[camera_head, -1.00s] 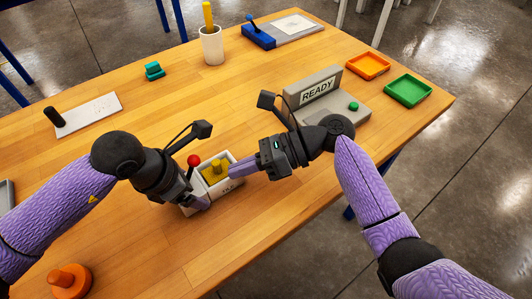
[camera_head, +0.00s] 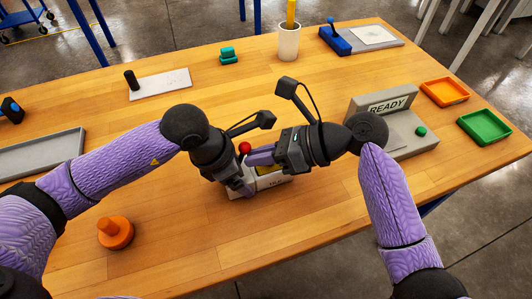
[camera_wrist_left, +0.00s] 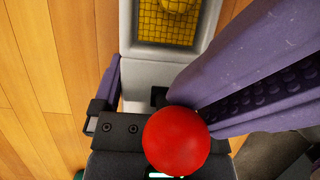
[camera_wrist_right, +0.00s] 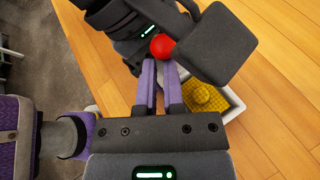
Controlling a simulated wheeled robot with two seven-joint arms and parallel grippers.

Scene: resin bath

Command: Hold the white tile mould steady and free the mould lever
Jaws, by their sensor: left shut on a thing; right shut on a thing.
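The white tile mould (camera_head: 274,184) sits on the wooden table, with a yellow gridded insert and yellow knob in its tray, seen in the right wrist view (camera_wrist_right: 207,98). The mould lever has a red ball (camera_head: 244,148), large in the left wrist view (camera_wrist_left: 176,140). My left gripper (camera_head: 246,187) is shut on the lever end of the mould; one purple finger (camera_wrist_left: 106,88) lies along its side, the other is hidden. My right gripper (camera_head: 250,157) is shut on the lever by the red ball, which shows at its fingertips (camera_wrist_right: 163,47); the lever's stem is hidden.
A grey READY station (camera_head: 400,120) with a green button stands right of the mould. Orange (camera_head: 444,92) and green (camera_head: 485,126) trays lie at the right edge. An orange knobbed piece (camera_head: 115,232) stands front left. The table in front of the mould is clear.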

